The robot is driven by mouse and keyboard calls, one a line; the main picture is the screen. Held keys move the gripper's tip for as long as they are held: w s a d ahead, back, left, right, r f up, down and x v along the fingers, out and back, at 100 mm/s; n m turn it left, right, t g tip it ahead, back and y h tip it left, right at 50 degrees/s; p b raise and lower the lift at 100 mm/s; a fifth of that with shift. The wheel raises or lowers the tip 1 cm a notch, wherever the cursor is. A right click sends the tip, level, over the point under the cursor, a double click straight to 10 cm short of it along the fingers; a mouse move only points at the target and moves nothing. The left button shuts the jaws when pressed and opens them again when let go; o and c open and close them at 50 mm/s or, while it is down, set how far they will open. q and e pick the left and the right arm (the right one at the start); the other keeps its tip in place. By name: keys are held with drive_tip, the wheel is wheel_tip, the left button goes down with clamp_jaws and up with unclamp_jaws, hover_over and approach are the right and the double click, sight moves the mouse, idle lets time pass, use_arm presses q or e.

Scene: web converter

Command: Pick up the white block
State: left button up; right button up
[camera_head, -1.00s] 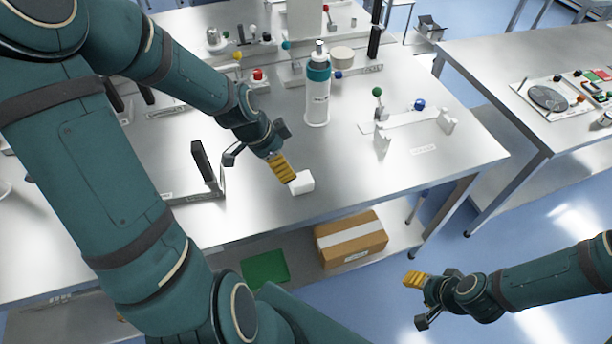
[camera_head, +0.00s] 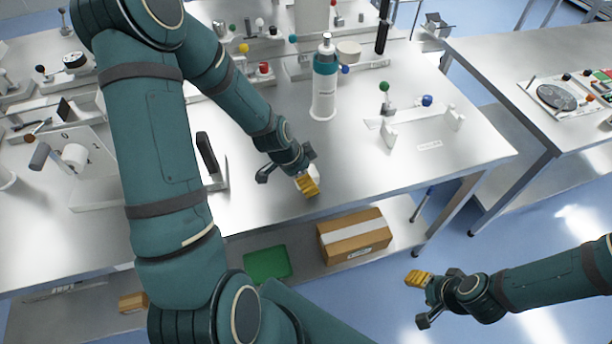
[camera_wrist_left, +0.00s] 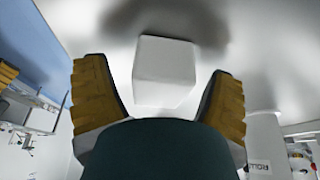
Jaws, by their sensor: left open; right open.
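The white block (camera_wrist_left: 163,72) shows between the two yellow-padded fingers of my left gripper (camera_wrist_left: 160,100) in the left wrist view, with visible gaps at both sides. The fingers are open. In the head view the left gripper (camera_head: 290,182) is low over the near part of the steel table (camera_head: 400,180), and its yellow finger hides most of the block (camera_head: 315,171). My right gripper (camera_head: 420,299) is open and empty over the floor, right of the table.
A white bottle with a teal collar (camera_head: 324,90) stands behind the left gripper. A white fixture with green and blue knobs (camera_head: 408,124) is to the right. A black upright handle (camera_head: 207,153) stands to the left. A cardboard box (camera_head: 354,238) sits on the shelf below.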

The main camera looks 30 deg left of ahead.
use_arm(q)
drive_tip(key=c, duration=1.3)
